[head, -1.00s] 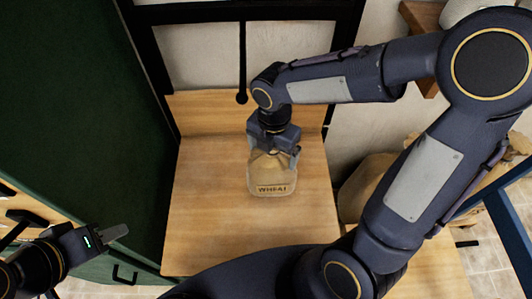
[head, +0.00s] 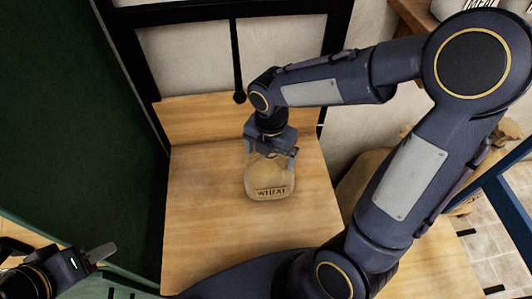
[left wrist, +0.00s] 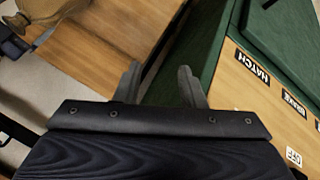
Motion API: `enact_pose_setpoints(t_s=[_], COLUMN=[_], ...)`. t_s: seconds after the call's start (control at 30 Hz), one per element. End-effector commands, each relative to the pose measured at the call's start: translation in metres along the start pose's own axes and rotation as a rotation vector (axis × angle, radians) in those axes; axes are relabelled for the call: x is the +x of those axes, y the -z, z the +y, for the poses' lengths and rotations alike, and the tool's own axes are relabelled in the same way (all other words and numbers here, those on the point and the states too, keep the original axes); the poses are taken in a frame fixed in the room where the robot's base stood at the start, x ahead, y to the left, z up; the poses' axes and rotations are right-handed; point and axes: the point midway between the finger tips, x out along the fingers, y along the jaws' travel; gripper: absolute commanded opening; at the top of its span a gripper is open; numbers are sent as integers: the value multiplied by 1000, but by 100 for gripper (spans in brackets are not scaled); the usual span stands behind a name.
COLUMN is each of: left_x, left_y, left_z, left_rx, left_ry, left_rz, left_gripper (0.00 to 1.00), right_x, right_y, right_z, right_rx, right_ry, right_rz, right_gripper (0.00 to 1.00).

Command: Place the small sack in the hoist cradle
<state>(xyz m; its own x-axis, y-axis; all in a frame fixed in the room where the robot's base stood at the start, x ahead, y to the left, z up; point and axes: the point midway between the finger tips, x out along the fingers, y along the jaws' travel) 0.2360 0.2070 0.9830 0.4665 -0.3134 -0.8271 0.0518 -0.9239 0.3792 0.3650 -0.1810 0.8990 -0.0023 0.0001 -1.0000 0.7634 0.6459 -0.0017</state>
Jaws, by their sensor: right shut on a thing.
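The small sack (head: 269,184) is tan, with "WHEAT" printed near its bottom edge. My right gripper (head: 271,151) is shut on its top from above. The sack is over a wooden platform (head: 205,225) with a raised back board; whether it touches the wood cannot be told. A black frame (head: 152,75) stands behind this platform, and a dark rod with a round end hangs there. No label shows whether this is the hoist cradle. My left gripper (head: 98,256) is empty at the lower left; in the left wrist view its fingers (left wrist: 160,84) are apart.
A large dark green panel (head: 65,120) stands close along the left. The left wrist view shows a wooden panel labelled "HATCH" (left wrist: 252,66) and "BRAKE" (left wrist: 294,106). A larger brown sack (head: 360,180) is right of the platform, partly behind my right arm. Blue bars (head: 505,205) stand at the far right.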

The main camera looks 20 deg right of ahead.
Motion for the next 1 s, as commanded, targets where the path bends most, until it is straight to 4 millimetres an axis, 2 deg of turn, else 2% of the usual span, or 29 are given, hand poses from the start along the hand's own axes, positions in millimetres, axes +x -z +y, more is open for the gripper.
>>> enact_pose_setpoints(t_s=[0.33,0.37,0.4,0.6,0.73,1.0], left_x=[1,1,0,0,-2,-6], left_y=[0,0,0,0,1,3], left_z=[0,0,0,0,1,3], left_rx=[0,0,0,0,0,0], left_ry=[0,0,0,0,0,0], left_rz=[0,0,0,0,0,0], left_gripper=[36,36,36,36,36,36], right_x=[2,2,2,2,-6,-52], right_y=[0,0,0,0,0,0], right_z=[1,0,0,0,0,1], right_rx=[0,0,0,0,1,1], right_ry=[-3,0,0,0,-1,-4], right_rz=[-2,0,0,0,-1,-2], right_gripper=[21,94,100,100,100,100])
